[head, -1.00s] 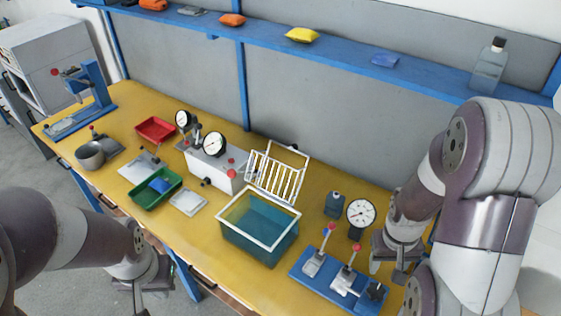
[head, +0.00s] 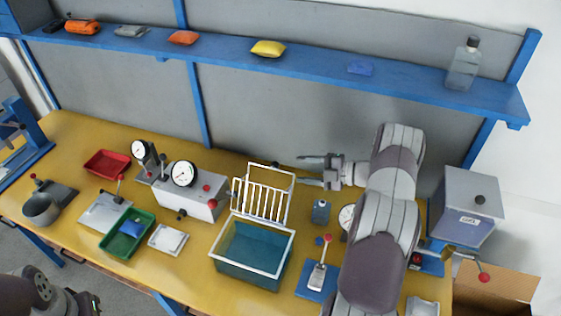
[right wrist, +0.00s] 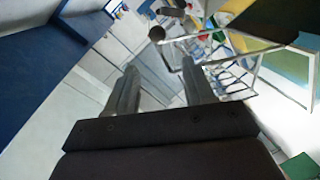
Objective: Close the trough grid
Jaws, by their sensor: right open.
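The trough (head: 222,270) is a teal tank with a white rim, standing at the front middle of the bench. Its white barred grid (head: 262,202) stands up, tilted open, at the trough's back edge. My right gripper (head: 312,171) is open and empty, to the right of the grid's upper part and apart from it, fingers pointing left. In the right wrist view, the open fingers (right wrist: 160,90) have the grid (right wrist: 240,72) to their right, with nothing between them. My left gripper (head: 88,302) shows only partly at the bottom left; its jaws are unclear.
A white box with a gauge (head: 203,199) stands left of the grid. A small dark bottle (head: 320,212) and a red-knobbed clamp on a blue plate (head: 318,278) are to the right. A blue shelf (head: 330,68) runs above. The bench between the trough and clamp is narrow.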

